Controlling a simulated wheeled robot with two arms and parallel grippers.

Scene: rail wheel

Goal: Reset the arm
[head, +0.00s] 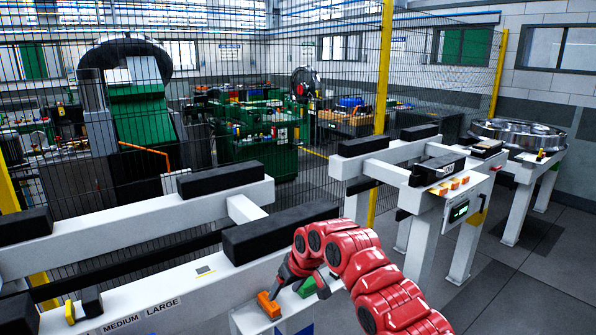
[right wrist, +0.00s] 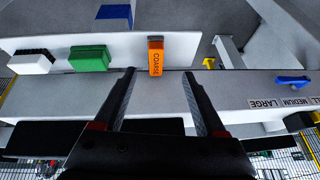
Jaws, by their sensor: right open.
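My red right arm comes in from the lower right of the head view. Its gripper (head: 298,288) is low over the white rail frame, close to an orange block (head: 268,305) and a green block (head: 306,288). In the right wrist view the gripper (right wrist: 158,76) is open, its two black fingers apart with nothing between them. The orange block (right wrist: 155,58), marked COARSE, stands upright on a white ledge just beyond the fingertips, in line with the gap. The green block (right wrist: 90,58) is left of it. My left gripper is in neither view.
A white frame with black pads (head: 281,232) fills the front left. A mesh fence (head: 340,95) stands behind. Grey floor (head: 530,280) at lower right is clear.

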